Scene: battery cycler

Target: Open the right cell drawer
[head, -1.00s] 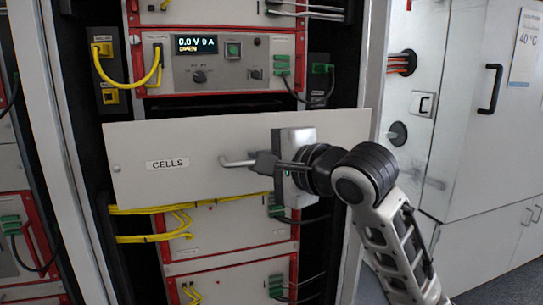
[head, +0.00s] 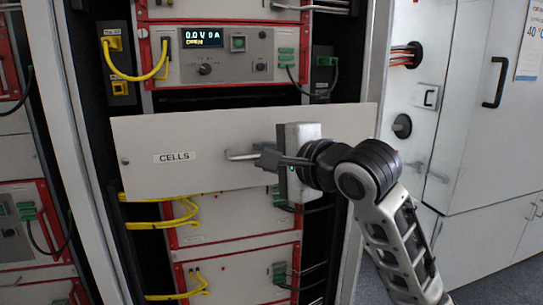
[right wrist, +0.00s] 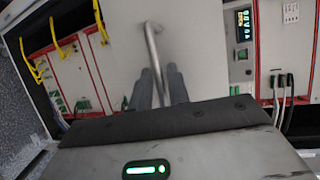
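The cell drawer's wide grey front (head: 205,182), labelled CELLS, stands in front of the rack in the head view and overlaps the rack's sides, so it looks pulled out. Its bar handle (head: 240,156) is near the middle of the front; the bar also shows in the right wrist view (right wrist: 152,40). My right gripper (head: 266,157) is at the handle's right part. In the right wrist view its two fingers (right wrist: 162,85) lie close on either side of the bar and look shut on it. The drawer's inside is hidden. My left gripper is not in view.
A cycler unit (head: 220,68) with a lit display and yellow and green cables sits above the drawer. Yellow cables (head: 160,224) hang just below it. A pale cabinet (head: 478,150) with black handles stands to the right, with grey floor (head: 505,275) below.

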